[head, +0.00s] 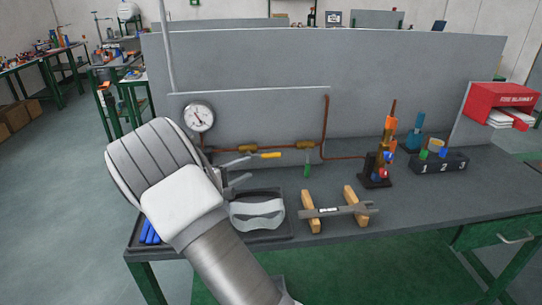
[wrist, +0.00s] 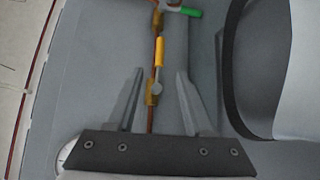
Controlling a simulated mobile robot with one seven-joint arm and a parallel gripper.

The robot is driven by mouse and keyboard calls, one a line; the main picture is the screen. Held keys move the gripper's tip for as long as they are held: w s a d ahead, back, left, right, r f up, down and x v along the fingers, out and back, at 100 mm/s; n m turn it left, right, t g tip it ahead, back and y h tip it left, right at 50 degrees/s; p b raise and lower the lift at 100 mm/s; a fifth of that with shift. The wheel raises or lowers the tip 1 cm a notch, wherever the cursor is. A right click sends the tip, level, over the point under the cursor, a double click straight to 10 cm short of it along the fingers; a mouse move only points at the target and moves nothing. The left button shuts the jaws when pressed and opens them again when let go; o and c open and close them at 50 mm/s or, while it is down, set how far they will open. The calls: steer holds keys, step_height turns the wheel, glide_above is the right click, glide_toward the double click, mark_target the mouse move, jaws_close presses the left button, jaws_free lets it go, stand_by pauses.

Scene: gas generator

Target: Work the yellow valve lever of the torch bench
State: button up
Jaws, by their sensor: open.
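The yellow valve lever (head: 270,155) sits on the copper pipe (head: 285,148) along the bench's back panel. In the wrist view the yellow lever (wrist: 159,52) lies nearly in line with the pipe, just beyond and midway between my fingertips. My gripper (wrist: 160,73) is open and empty, with its fingers on either side of the line of the pipe and a brass valve body (wrist: 152,92) between them. In the head view my gripper (head: 249,167) is just left of the lever. My arm hides part of the bench there; contact cannot be told.
A green-handled valve (head: 307,170) hangs to the right of the yellow lever. A pressure gauge (head: 199,117) stands to the left. Goggles in a tray (head: 284,236), a wrench on wooden blocks (head: 336,210) and a torch stand (head: 376,182) are on the bench. The bench's front right is clear.

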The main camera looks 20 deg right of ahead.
mark_target(270, 157)
steer(key=x, duration=1.3)
steer(key=shift+w+d, duration=0.2)
steer(key=shift+d, duration=0.05)
steer(key=shift+c, duration=0.2)
jaws_close()
stand_by(0.6)
